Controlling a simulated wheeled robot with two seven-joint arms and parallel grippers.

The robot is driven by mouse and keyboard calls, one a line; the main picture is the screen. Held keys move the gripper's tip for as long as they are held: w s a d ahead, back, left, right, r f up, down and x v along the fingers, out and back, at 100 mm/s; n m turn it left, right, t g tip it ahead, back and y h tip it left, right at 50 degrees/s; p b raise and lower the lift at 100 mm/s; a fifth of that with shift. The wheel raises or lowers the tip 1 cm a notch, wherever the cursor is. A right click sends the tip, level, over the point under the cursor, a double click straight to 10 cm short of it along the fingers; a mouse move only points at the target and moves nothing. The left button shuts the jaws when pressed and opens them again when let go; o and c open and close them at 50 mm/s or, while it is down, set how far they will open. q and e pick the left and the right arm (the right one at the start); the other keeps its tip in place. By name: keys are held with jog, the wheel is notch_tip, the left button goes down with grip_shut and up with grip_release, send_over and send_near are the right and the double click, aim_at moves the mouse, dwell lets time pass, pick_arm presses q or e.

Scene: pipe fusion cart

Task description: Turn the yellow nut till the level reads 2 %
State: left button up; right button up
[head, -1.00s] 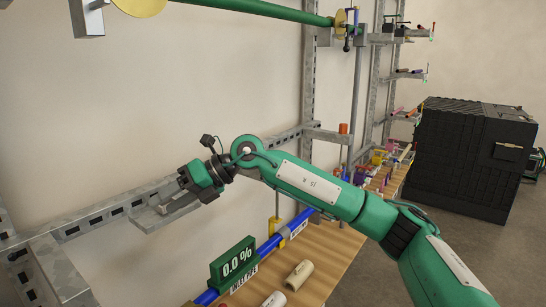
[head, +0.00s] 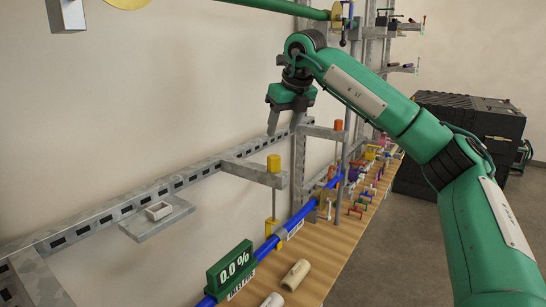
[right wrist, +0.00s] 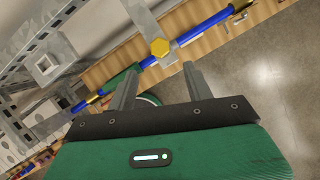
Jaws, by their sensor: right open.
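The yellow nut (head: 274,163) sits on top of a grey bracket arm that sticks out from the wall rail, with a rod below it reaching down to the blue pipe (head: 266,249). In the right wrist view the nut (right wrist: 160,48) shows as a hexagon from above, just beyond and between my fingertips. My right gripper (head: 285,122) is open and empty, pointing down, above the nut in the picture and apart from it. My left gripper is not in view.
An orange-red cap (head: 338,125) tops a similar bracket farther back. A small grey shelf (head: 157,218) juts from the rail at left. Beige pipe pieces (head: 297,274) lie on the wooden bench (head: 325,247). A black cabinet (head: 465,138) stands at right.

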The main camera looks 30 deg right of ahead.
aim_at(274, 156)
jog(key=p+x, duration=0.3)
jog(key=x, duration=0.7)
jog(key=shift+w+r, duration=0.1)
jog(key=shift+x, duration=0.85)
jog(key=shift+c, duration=0.4)
jog(key=c, duration=0.9)
